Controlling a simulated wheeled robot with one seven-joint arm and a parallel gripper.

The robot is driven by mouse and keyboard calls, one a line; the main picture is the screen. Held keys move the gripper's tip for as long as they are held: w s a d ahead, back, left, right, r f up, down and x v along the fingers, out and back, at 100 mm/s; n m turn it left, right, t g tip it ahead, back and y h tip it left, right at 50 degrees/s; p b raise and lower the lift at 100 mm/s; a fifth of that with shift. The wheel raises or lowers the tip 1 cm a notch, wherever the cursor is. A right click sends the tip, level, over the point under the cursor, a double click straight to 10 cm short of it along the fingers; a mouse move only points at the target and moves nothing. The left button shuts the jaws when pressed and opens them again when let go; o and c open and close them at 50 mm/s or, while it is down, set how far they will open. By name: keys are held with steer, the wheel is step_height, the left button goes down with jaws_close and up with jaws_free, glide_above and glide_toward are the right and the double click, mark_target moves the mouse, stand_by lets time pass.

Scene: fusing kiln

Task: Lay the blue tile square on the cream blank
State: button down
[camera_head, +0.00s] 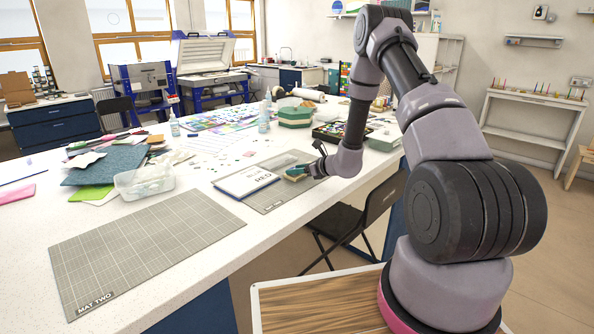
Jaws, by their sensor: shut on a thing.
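My gripper (304,172) is over the right part of the far grey mat (276,200), small in view and partly hidden by its own wrist. It is shut on a small greenish-and-tan thing (295,175), which is low at the mat. I cannot tell whether it touches the mat. No clearly blue tile or cream blank can be made out; the small thing's parts are too small to separate. A white panel with a dark blue edge and the word RED (243,181) lies on the same mat, just left of my gripper.
A bare grid mat marked MAT TWO (145,248) lies at the near left. A clear plastic bin (145,181) and coloured sheets (105,165) lie behind it. Bottles, a green box (294,117) and several small pieces fill the back. A folding chair (350,225) stands at the table's right edge.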

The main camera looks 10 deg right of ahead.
steer(key=shift+c, duration=1.3)
jaws_free()
steer(key=shift+f, duration=0.1)
steer(key=shift+s+d+r, duration=0.15)
steer(key=shift+d+r, duration=0.05)
steer(key=v, duration=1.1)
steer(key=shift+r, duration=0.25)
steer(key=s+a+r+n+g+y, duration=0.1)
steer(key=s+a+r+n+g, duration=0.2)
steer(key=r, duration=0.4)
steer(key=s+a+r+n+g+y, duration=0.1)
steer(key=s+a+r+n, duration=0.2)
steer(key=s+r+n, duration=0.35)
steer(key=s+a+r+n+g+y, duration=0.1)
steer(key=s+a+r+n+g, duration=0.2)
steer(key=r, duration=0.5)
steer(key=s+d+r+n+t+h, duration=0.1)
steer(key=s+d+r+n+h, duration=0.1)
steer(key=s, duration=0.4)
steer(key=s+d+r+n+t+h, duration=0.1)
steer(key=s+d+r+n+h, duration=0.2)
steer(key=s+r+n+h, duration=0.1)
steer(key=s+d+r+n+t+h, duration=0.1)
steer(key=s+d+r+n+h, duration=0.2)
steer(key=s, duration=0.6)
step_height(320, 180, up, 3)
steer(key=n, duration=0.2)
steer(key=shift+s+n, duration=0.15)
steer(key=shift+n, duration=0.2)
